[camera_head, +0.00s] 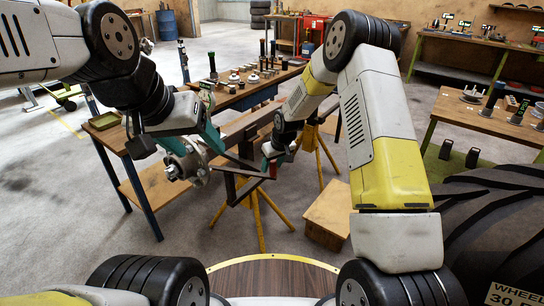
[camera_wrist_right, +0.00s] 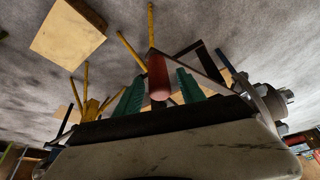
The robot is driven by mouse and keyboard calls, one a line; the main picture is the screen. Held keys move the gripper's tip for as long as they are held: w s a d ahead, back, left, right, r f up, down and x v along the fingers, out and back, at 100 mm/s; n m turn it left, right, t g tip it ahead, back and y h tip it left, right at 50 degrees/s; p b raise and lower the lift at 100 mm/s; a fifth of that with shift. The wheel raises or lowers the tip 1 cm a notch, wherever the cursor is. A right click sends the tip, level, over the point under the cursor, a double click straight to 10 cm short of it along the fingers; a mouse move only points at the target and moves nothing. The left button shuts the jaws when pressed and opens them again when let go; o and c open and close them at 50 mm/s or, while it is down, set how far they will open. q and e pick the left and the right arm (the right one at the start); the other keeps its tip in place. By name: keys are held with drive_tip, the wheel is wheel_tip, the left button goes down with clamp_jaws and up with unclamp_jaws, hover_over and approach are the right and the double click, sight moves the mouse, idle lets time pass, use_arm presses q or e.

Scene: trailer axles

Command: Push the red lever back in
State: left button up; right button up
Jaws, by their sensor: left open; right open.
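The red lever (camera_wrist_right: 158,76) shows in the right wrist view as a red rounded bar with its end towards me. It lies between the two green fingers of my right gripper (camera_wrist_right: 160,92), which is open. I cannot tell whether a finger touches it. My left gripper (camera_head: 196,140) is open, beside the metal wheel hub (camera_head: 186,167) at the frame's left end.
Yellow stands (camera_head: 257,217) hold the frame. A wooden box (camera_head: 328,214) stands on the floor to the right. A large tyre (camera_head: 490,215) is at the right.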

drive_tip(key=shift+w+a+f, duration=0.1)
drive_tip(key=shift+w+f, duration=0.15)
drive_tip(key=shift+f, duration=0.35)
clamp_jaws()
idle(1.1)
